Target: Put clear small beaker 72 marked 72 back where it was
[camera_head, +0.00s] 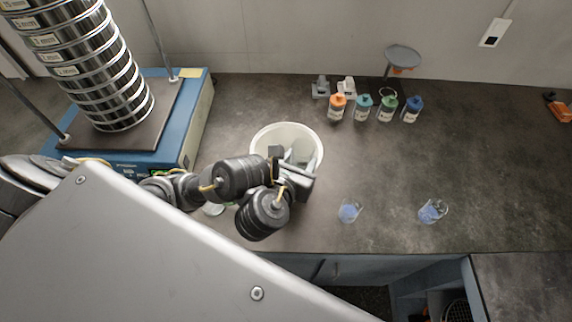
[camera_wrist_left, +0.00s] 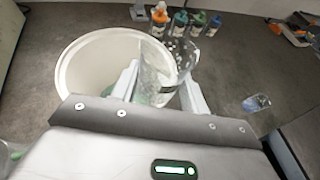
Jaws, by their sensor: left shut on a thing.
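My left gripper (camera_head: 298,168) is shut on a clear beaker (camera_wrist_left: 158,78), which sits between its two pale fingers in the left wrist view. The number on this beaker cannot be read. In the head view the gripper and beaker overlap the white bucket (camera_head: 262,139), and the arm hides part of both. In the left wrist view the bucket (camera_wrist_left: 72,82) is just left of the beaker; whether they touch cannot be told. Two other clear beakers with bluish markings stand on the bench, one nearer (camera_head: 349,211) and one farther right (camera_head: 432,211). My right gripper is not in view.
A sieve stack (camera_head: 100,80) stands on a blue shaker (camera_head: 199,115) at the left. Several bottles with coloured caps, including an orange one (camera_head: 337,106), stand at the back. Another glass piece (camera_head: 213,209) shows partly behind my arm.

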